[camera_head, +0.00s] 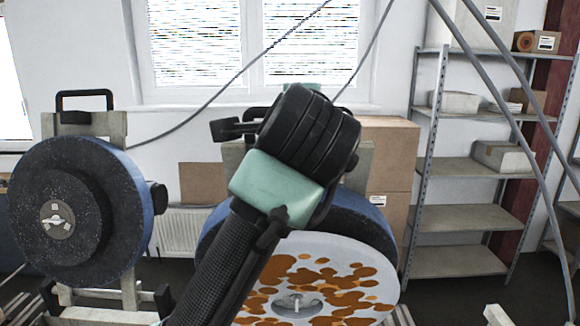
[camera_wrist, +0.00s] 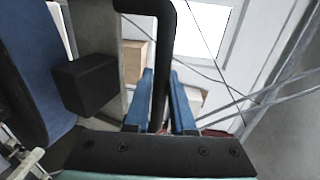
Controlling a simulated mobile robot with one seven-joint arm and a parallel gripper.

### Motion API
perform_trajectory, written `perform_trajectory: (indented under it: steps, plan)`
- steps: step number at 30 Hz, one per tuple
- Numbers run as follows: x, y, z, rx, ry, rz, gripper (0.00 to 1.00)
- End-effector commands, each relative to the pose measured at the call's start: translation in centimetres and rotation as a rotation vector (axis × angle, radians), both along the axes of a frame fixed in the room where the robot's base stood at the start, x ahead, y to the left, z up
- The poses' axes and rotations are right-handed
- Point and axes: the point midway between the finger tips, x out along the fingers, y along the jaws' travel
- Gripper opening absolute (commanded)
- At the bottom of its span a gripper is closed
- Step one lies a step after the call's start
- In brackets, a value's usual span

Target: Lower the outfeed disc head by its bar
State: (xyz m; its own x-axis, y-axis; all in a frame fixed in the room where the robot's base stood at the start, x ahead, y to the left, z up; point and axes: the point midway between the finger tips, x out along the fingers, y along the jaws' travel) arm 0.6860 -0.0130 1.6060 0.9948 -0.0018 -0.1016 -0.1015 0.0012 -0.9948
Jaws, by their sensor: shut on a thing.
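The disc head behind my arm in the head view carries a white disc (camera_head: 340,255) with orange-brown patches and a blue disc (camera_head: 375,222) behind it. My wrist covers most of its top and its bar there, and hides my gripper's fingers. In the wrist view, my gripper (camera_wrist: 162,76) has its two blue fingers on either side of the black bar (camera_wrist: 166,35), shut on it. The bar bends at the top toward a grey upright (camera_wrist: 97,30). A blue disc edge (camera_wrist: 28,60) and a black block (camera_wrist: 85,85) show left of the bar.
A second disc head with a black disc (camera_head: 70,205) and its own black bar (camera_head: 84,95) stands at the left. Cardboard boxes (camera_head: 390,150) are behind the spotted disc. A metal shelf (camera_head: 465,213) stands at the right. Grey slanting tubes (camera_head: 520,130) cross in front of it.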

Motion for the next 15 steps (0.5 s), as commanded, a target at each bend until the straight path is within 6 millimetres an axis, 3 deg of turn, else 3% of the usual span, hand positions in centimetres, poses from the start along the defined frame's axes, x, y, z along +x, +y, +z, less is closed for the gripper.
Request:
perform_trajectory:
  steps: [11,15]
  plan:
    - [-0.2,0.1,0.0,-0.002,-0.004,0.0,0.0]
    - [-1.6,0.0,-0.8,-0.002,-0.005,-0.001,0.0]
